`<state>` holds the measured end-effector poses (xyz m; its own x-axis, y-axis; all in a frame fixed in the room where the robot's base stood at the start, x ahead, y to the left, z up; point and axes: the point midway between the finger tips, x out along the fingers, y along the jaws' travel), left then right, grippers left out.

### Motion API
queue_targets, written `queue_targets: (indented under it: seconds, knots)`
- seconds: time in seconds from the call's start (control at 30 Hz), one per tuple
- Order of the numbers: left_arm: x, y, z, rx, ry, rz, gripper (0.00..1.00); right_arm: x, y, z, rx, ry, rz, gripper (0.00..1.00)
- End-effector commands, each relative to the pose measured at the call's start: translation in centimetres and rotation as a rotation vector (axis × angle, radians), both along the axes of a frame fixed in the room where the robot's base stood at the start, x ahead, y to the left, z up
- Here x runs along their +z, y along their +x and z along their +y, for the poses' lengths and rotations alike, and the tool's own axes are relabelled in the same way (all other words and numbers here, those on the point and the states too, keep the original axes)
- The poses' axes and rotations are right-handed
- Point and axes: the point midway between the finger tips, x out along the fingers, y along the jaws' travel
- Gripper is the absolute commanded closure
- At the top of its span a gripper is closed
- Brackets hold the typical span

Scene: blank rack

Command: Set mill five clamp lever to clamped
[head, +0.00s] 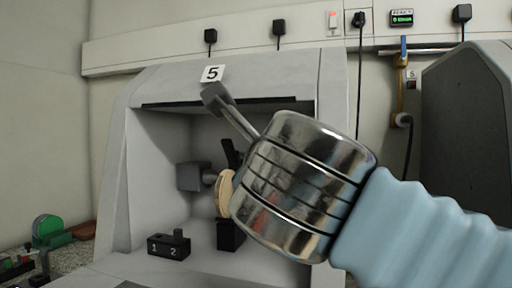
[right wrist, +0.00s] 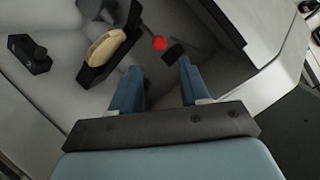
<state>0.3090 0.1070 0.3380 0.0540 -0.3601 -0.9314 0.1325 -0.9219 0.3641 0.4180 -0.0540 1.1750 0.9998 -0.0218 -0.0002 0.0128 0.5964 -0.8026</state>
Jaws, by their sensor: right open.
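Mill five (head: 220,80) carries a "5" plate above its open chamber in the head view. In the right wrist view, a red round knob (right wrist: 158,43), which looks like the clamp lever's end, shows beyond my right fingertips (right wrist: 160,72). A small black piece (right wrist: 173,53) is beside it. The lever's shaft and setting cannot be made out. My right gripper is open and empty, its two blue fingers apart and the knob roughly in line with the gap. In the head view my silver wrist hides the fingers and the knob. My left gripper is not in view.
A cream disc (head: 226,193) stands in a black holder (head: 230,236) near a grey block (head: 193,177). A black box marked 1 and 2 (head: 168,246) sits on the chamber floor at left. Another grey machine (head: 470,130) stands at right. The chamber walls bound the space.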

Motion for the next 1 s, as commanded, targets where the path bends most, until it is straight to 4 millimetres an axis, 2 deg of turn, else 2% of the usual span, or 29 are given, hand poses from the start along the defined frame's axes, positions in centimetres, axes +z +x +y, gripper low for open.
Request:
queue_targets:
  seconds: [0.3, 0.5, 0.7, 1.0]
  knots:
    - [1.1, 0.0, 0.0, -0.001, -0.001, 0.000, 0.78, 0.1, 7.0, -0.2, -0.003, -0.001, 0.004, 0.55]
    - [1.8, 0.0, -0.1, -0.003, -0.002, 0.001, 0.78, 0.1, 10.8, -0.3, -0.002, -0.001, 0.002, 0.55]
    - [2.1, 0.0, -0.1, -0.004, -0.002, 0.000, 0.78, 0.0, 12.7, -0.3, -0.002, -0.001, 0.001, 0.55]
    - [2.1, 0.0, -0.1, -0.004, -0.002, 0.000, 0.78, 0.0, 12.9, -0.4, -0.002, -0.001, 0.000, 0.55]
